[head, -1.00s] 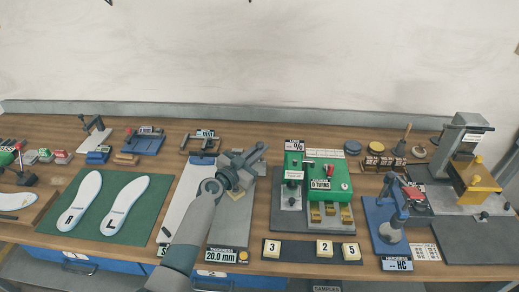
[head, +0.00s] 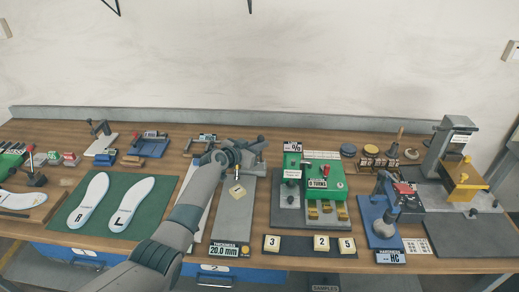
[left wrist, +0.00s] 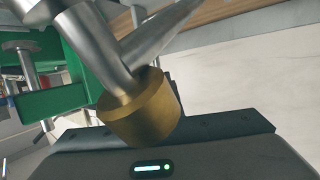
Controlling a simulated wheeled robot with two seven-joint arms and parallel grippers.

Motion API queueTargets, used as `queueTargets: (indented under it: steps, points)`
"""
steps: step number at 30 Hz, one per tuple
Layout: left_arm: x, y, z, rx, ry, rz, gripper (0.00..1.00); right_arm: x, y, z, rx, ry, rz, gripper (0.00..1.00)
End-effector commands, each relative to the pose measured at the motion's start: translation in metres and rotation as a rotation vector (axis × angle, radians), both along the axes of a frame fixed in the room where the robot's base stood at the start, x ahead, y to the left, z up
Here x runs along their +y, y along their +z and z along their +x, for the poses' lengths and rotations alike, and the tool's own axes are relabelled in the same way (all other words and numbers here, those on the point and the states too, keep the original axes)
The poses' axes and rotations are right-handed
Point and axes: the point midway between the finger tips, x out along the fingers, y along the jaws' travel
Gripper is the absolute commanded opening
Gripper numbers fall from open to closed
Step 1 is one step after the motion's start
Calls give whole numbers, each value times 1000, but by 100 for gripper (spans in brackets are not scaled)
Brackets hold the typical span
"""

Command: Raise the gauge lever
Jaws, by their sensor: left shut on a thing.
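The thickness gauge (head: 250,157) stands at the back of a grey base plate (head: 231,222), whose sign (head: 230,250) reads 20.0 mm. My left gripper (head: 232,154) is at the gauge, shut on its lever; the arm and gripper hide most of the lever in the head view. A small pale marked square (head: 237,191) shows on the plate in front of the gripper. In the left wrist view, steel rods and a brass collar (left wrist: 140,110) are close to the gripper body; the fingertips are not clear. My right gripper is not in view.
A green unit (head: 324,180) and a numbered block strip (head: 310,245) are right of the gauge. Two white insoles (head: 131,202) lie on a green mat (head: 155,205) to the left. A blue-based hardness tester (head: 380,222) stands further right.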

Motion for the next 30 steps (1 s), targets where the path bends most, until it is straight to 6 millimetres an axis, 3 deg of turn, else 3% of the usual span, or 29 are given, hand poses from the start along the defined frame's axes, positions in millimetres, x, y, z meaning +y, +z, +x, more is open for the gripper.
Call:
queueTargets:
  steps: [1, 5, 19, 30]
  points:
    - [-3, 11, 7, 27, -3, 0, 0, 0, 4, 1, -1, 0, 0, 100]
    - [-3, 7, 17, 134, -3, -1, 0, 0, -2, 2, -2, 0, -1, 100]
    - [-3, -6, 40, 456, -3, -3, 0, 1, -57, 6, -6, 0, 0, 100]
    - [-2, -7, 45, 444, -3, -3, 0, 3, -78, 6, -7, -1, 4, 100]
